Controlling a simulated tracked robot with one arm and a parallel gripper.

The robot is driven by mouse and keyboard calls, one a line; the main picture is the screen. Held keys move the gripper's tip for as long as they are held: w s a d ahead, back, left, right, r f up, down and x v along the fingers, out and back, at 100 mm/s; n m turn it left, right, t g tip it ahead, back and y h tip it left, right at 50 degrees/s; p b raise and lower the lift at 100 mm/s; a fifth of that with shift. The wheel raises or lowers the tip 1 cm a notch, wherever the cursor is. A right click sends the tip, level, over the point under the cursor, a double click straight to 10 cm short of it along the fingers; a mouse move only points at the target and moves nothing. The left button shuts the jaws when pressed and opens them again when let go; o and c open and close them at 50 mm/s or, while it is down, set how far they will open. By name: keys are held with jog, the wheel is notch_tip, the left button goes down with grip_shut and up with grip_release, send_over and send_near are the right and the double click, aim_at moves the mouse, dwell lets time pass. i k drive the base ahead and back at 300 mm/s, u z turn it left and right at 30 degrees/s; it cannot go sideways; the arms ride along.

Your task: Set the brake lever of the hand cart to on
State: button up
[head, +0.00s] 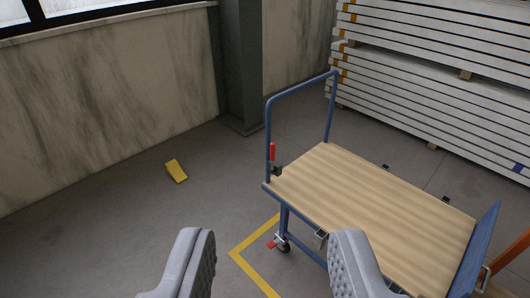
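The hand cart has a flat wooden deck (375,205) and a blue tube push handle (301,86) at its far left end. A red lever (272,151) stands upright on a dark bracket at the near post of that handle, just above the deck corner. A smaller red pedal (271,244) shows low by the near caster wheel (284,247). I cannot tell which of these red parts is the brake lever. My gripper (272,262) is open and empty, with its two grey fingers wide apart at the bottom of the view, nearer to me than the cart.
A yellow wedge (176,171) lies on the floor at left. A yellow floor line (250,268) runs beside the cart. A dark green column (240,70) and marbled wall (110,90) stand behind. Stacked white panels (440,80) fill the back right. The floor left of the cart is mostly free.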

aim_at(273, 171)
jog(key=u, duration=0.3)
jog(key=i, duration=2.05)
jog(key=z, duration=0.1)
